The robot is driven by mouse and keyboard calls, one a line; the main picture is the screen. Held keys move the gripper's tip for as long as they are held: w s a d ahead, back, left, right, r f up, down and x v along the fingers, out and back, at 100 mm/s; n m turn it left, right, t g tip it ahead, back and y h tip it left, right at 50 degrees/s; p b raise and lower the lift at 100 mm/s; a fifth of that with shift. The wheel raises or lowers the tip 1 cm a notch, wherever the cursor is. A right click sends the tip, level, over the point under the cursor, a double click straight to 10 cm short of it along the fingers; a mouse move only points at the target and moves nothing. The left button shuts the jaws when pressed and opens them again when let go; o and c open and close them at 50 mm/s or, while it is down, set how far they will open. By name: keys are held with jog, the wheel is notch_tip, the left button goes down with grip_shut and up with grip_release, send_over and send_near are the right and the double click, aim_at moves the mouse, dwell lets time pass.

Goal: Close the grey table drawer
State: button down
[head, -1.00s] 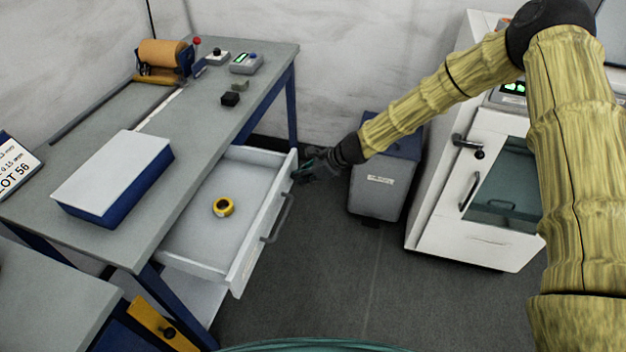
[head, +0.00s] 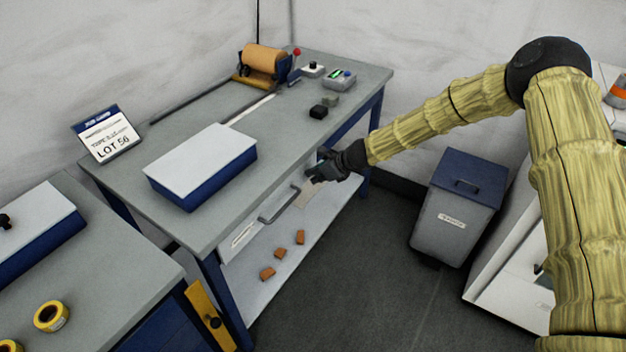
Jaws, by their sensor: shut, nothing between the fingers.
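The grey table (head: 180,215) stands along the wall, left of centre. Its drawer (head: 242,240) is in under the tabletop, with only the front panel and its bar handle (head: 280,206) showing. The front looks about flush with the table edge; a small remaining gap cannot be ruled out from this angle. My gripper (head: 314,172) is shut and empty at the far end of the drawer front, close to or touching it. It hides part of that end.
A blue-and-white box (head: 203,163), a sign (head: 105,134) and a roller device (head: 265,65) stand on the tabletop. Several brown pieces (head: 281,253) lie on the lower shelf. A lidded bin (head: 455,210) stands right of my gripper. Floor between is clear.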

jog(key=shift+w+a+r, duration=0.1)
jog(key=shift+w+a, duration=0.05)
jog(key=shift+a, duration=0.05)
jog(key=shift+a+r, duration=0.1)
jog(key=shift+a, duration=0.05)
dwell(0.3)
